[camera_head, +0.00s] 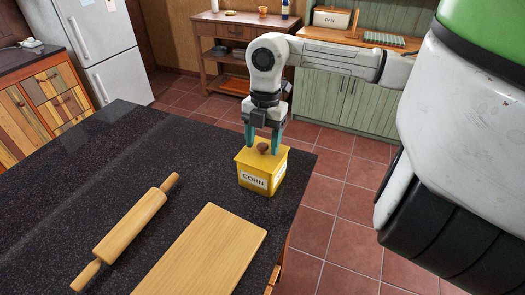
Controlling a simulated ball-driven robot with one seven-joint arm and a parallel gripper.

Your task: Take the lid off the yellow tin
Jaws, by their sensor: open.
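The yellow tin (253,181), marked CORN, stands upright near the right edge of the dark counter. Its yellow lid (251,157) sits on top and has a round brown knob (263,148). My gripper (263,145) points down over the lid, open, with one teal finger on each side of the knob. I cannot tell whether the fingers touch the knob or the lid.
A wooden cutting board (205,255) and a rolling pin (127,231) lie on the speckled dark counter (150,140) in front and to the left. The counter left of the tin is clear. Red floor tiles (345,195) lie beyond its right edge.

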